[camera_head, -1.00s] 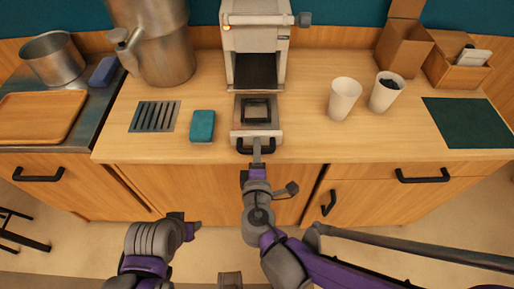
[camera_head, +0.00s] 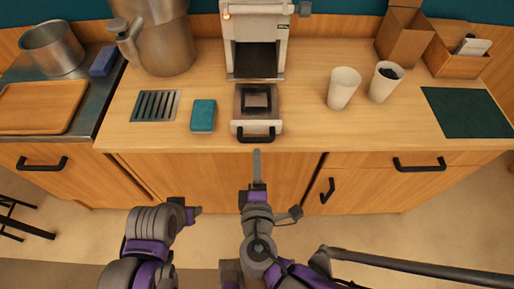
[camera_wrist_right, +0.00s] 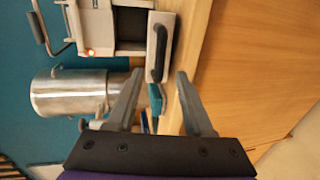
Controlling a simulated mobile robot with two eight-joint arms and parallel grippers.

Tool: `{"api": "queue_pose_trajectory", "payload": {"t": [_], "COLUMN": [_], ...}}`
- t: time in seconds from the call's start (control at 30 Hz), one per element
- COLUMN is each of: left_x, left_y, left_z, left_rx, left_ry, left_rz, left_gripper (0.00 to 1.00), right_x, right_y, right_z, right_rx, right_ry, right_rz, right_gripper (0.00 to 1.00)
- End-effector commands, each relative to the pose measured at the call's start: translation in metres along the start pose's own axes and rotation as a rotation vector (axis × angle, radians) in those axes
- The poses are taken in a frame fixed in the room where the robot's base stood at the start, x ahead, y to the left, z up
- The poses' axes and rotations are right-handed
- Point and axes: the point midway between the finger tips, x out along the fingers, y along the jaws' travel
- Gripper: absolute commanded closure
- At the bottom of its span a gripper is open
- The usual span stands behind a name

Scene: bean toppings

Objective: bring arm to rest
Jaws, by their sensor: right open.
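My right gripper (camera_head: 257,165) is in front of the counter edge in the head view, just short of the black handle (camera_head: 256,135) of the white machine's tray (camera_head: 257,101). In the right wrist view its two fingers (camera_wrist_right: 158,100) are apart with nothing between them; the handle (camera_wrist_right: 158,53) shows beyond them. My left gripper (camera_head: 190,214) is at the lower left in the head view, over the floor in front of the cabinets. Its fingers are too small to tell open from shut.
The white machine (camera_head: 255,45) stands at the back of the counter. A teal sponge (camera_head: 203,115) and a slotted grate (camera_head: 156,105) lie to its left. Two white cups (camera_head: 343,88) stand to its right, one with dark contents (camera_head: 386,82). A dark green mat (camera_head: 466,112) lies far right.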

Motion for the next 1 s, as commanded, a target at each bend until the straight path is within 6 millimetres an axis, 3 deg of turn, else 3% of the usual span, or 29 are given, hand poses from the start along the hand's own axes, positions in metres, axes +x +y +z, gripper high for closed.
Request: {"api": "queue_pose_trajectory", "payload": {"t": [0.2,0.77,0.87,1.0], "left_x": [-0.003,-0.003,-0.006,-0.02], "left_y": [0.0,0.0,0.0,0.0], "left_z": [-0.002,-0.002,-0.004,-0.012], "left_rx": [0.0,0.0,0.0,0.0], "left_ry": [0.001,0.001,0.002,0.007], "left_rz": [0.0,0.0,0.0,0.0], "left_gripper": [0.5,0.5,0.5,0.5], "right_x": [-0.015,-0.015,-0.01,-0.002], "right_y": [0.0,0.0,-0.002,-0.011], "right_z": [0.0,0.001,0.014,0.064], "right_rx": [0.0,0.002,0.036,0.199], "right_ry": [0.0,-0.003,-0.038,-0.178], "right_rz": [0.0,-0.003,-0.04,-0.195], "right_gripper": [0.48,0.48,0.48,0.48]}}
